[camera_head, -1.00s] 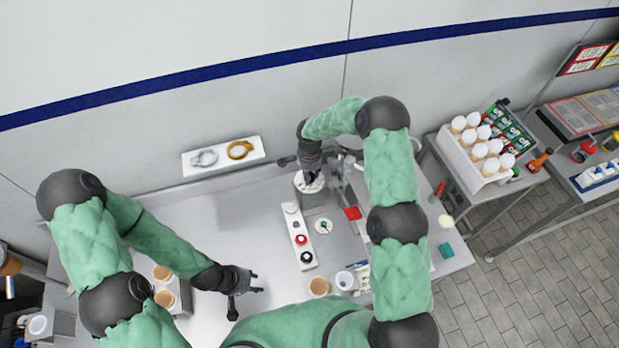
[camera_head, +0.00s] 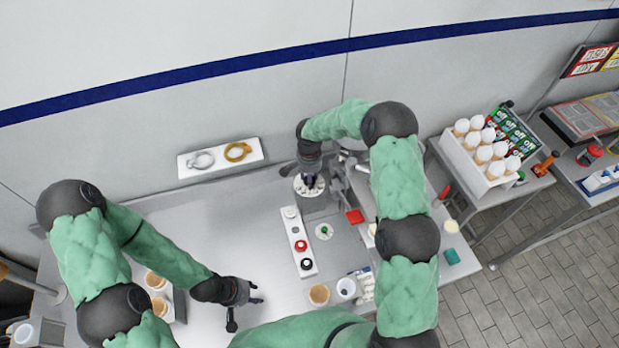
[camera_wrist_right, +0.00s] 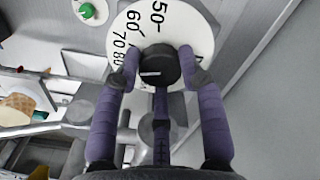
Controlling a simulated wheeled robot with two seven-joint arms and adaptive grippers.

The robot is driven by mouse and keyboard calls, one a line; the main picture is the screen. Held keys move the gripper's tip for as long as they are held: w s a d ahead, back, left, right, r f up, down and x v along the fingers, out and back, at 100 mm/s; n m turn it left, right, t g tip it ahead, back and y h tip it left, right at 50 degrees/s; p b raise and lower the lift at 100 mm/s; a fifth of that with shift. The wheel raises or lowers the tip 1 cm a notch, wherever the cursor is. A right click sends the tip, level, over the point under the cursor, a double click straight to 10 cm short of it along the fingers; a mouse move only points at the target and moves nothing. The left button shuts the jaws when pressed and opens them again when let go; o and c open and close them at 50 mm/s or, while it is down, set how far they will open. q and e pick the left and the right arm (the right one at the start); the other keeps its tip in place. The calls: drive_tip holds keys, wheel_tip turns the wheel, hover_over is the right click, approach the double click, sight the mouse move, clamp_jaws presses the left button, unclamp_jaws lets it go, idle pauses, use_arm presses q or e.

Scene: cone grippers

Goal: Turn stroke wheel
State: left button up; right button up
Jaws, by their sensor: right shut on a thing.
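The stroke wheel is a white dial (camera_wrist_right: 195,28) with black numbers 50 to 80 and a black centre knob (camera_wrist_right: 159,66). In the right wrist view my right gripper (camera_wrist_right: 158,75) has its purple fingers closed around the knob. In the head view the dial (camera_head: 318,190) lies on top of a grey machine near the back wall, partly hidden under the right gripper (camera_head: 309,180). My left gripper (camera_head: 257,291) hangs empty over the front left of the table, apart from the wheel, with its fingers spread.
A white button panel (camera_head: 299,240) with red and black buttons stands in front of the dial. A small green knob (camera_head: 325,232) is beside it. Wafer cups (camera_head: 319,294) stand nearby. The table's left middle is clear.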

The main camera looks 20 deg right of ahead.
drive_tip(key=o, duration=1.2)
drive_tip(key=shift+c, duration=0.2)
wheel_tip(320, 180, up, 12)
drive_tip(key=shift+f, duration=0.1)
